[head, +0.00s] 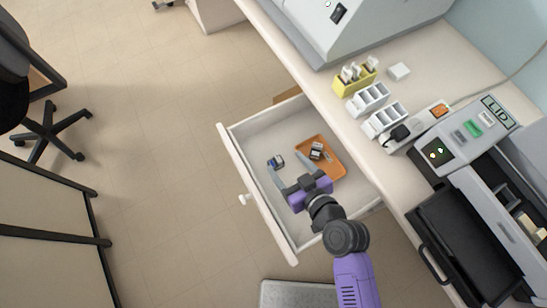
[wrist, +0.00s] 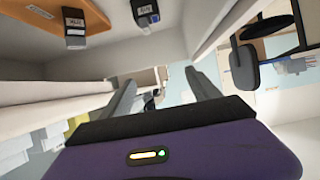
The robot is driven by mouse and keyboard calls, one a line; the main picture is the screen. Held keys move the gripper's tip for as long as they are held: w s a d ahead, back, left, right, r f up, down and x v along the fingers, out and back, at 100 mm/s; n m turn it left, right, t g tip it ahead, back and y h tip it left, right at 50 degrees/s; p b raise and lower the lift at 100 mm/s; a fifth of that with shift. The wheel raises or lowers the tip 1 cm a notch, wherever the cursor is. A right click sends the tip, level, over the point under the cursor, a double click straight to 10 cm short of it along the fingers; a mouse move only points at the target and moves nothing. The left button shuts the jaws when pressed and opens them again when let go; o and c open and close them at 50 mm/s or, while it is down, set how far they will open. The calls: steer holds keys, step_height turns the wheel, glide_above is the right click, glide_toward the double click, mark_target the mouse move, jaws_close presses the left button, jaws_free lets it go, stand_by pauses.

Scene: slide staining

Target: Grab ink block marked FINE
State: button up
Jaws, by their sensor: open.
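Two small labelled blocks are inside the open drawer (head: 262,132). One dark-and-white block (head: 317,151) is in the orange tray (head: 329,170); it also shows at the upper left of the wrist view (wrist: 74,24). The other, a dark block with some blue (head: 276,161), lies on the drawer floor left of the tray and also shows at the top of the wrist view (wrist: 145,12). Their label words are too small to read surely, so I cannot tell which says FINE. My purple gripper (head: 286,166) is over the drawer, open and empty between its fingers.
The drawer front has a white knob (head: 245,198). On the counter above are a yellow rack (head: 354,80), white slotted racks (head: 368,99), and a grey device with lights (head: 438,151). An office chair (head: 47,132) stands far left. The floor left of the drawer is clear.

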steer(key=b, duration=0.9)
glide_toward(275, 160)
steer(key=shift+w+a+f, duration=0.35)
steer(key=shift+a+f, duration=0.15)
steer(key=shift+w+r+p+x, duration=0.1)
steer(key=shift+p+x, duration=0.3)
steer(key=shift+x, duration=1.55)
steer(key=shift+w+r+p+x, duration=0.1)
steer(key=shift+p+x, duration=0.3)
steer(key=shift+x, duration=1.55)
steer(key=shift+d, duration=0.15)
steer(key=c, duration=1.4)
steer(key=shift+c, duration=0.2)
